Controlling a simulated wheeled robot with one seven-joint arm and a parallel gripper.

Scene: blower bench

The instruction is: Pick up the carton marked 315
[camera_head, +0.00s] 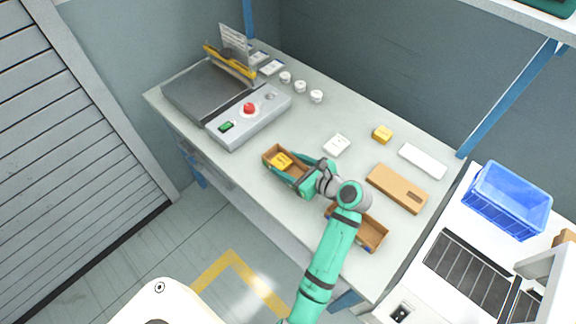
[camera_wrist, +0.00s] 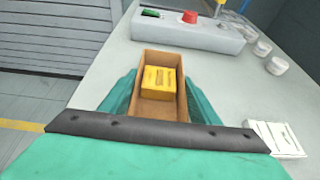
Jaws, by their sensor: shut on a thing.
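My gripper (camera_head: 293,173) is shut around a narrow open brown box (camera_wrist: 146,60), with one green finger along each long side. A small yellow carton (camera_wrist: 158,79) lies inside this box; it also shows in the head view (camera_head: 281,161). The print on the yellow carton is too small to read. Another yellow carton (camera_head: 382,134) stands at the back of the bench, and a small white carton (camera_head: 337,145) lies behind my gripper. I cannot read 315 on any of them. Whether the held box touches the bench is unclear.
A second open brown box (camera_head: 371,235) stands at the front right, partly behind my arm. A grey control box (camera_head: 235,128) with a red button is at left. A brown slab (camera_head: 397,188), a white bar (camera_head: 422,160) and several white round pieces (camera_head: 300,87) lie around.

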